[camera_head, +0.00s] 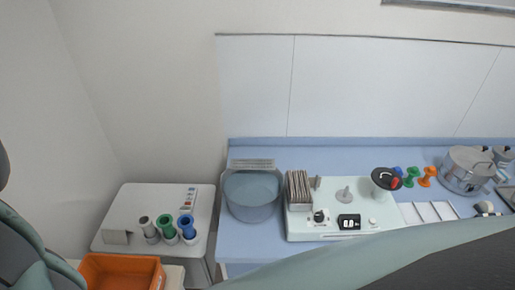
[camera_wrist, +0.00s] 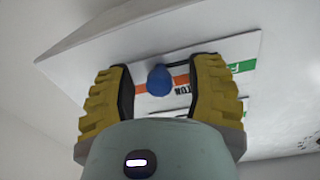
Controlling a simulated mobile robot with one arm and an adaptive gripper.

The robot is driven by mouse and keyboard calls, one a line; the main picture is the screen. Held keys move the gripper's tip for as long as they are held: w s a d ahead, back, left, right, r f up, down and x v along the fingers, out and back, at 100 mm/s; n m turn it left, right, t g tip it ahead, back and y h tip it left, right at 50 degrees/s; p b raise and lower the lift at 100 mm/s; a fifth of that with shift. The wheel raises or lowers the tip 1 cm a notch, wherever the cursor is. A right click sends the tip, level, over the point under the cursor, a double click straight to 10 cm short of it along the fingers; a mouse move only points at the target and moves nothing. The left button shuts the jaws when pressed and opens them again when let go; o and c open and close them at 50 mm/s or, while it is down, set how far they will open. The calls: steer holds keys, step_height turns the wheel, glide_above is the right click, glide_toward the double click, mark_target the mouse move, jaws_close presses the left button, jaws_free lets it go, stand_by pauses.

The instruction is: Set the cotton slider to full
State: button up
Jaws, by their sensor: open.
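The cotton slider has a blue knob (camera_wrist: 159,80) on a white label panel (camera_wrist: 110,65) with an orange band, a green band and partly hidden lettering ending in "TON". The knob stands in a dark slot, left of the green patch (camera_wrist: 243,66) marked with a letter like F. My gripper (camera_wrist: 163,68) has two yellow ribbed fingers, open, one on each side of the knob. Gaps show between the knob and both fingers. The lower part of the panel is hidden behind my gripper. I cannot make out the slider in the head view.
In the head view a blue counter (camera_head: 235,240) bears a round tub (camera_head: 252,195), a white device (camera_head: 330,228) and a steel pot (camera_head: 467,170). A white side unit (camera_head: 125,210) with coloured cups stands left. An orange bin (camera_head: 120,272) is below it.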

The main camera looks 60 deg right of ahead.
steer(key=shift+o, duration=0.3)
jaws_close()
stand_by(0.3)
